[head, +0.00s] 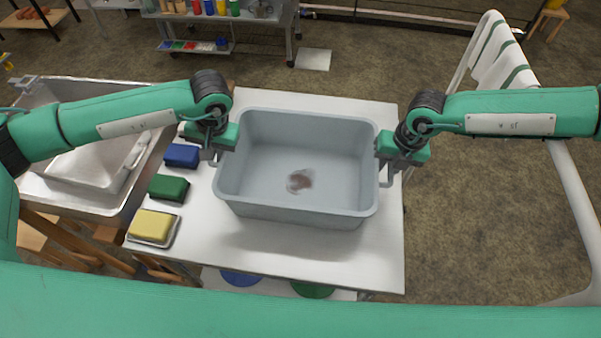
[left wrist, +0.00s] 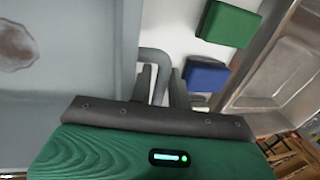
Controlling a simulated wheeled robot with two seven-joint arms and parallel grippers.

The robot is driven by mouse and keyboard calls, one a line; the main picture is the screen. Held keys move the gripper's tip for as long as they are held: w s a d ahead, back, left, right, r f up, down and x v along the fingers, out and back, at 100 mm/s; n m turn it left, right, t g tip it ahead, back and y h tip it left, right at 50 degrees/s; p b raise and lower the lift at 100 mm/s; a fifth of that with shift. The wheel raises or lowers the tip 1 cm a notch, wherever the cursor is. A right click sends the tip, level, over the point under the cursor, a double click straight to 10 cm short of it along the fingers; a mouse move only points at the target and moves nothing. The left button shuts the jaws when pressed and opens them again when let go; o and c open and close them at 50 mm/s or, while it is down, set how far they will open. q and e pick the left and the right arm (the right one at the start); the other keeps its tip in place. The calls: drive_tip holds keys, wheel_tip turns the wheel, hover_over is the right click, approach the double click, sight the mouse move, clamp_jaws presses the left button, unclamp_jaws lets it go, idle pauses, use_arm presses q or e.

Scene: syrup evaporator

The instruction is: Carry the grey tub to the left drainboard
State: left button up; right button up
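The grey tub (head: 298,212) is a large open rectangular tub on the white table (head: 375,265); a brown stain marks its inside floor. My left gripper (head: 212,155) is at the tub's left side. In the left wrist view my left gripper (left wrist: 162,88) has its fingers apart, with the tub's grey bar handle (left wrist: 152,58) between them. My right gripper (head: 390,172) is at the tub's right handle (head: 384,181); its finger gap is too small to judge. A steel surface with a raised rim (head: 90,165), seemingly the left drainboard, lies left of the table.
A blue block (head: 182,155), a green block (head: 169,187) and a yellow block (head: 151,225) on a small tray line the table's left edge, between tub and steel unit. A white rail with a striped towel (head: 500,55) stands at right. Open floor lies behind the table.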

use_arm(q)
clamp_jaws()
use_arm(e)
clamp_jaws()
use_arm(q)
drive_tip(key=shift+r, duration=0.1)
idle(0.9)
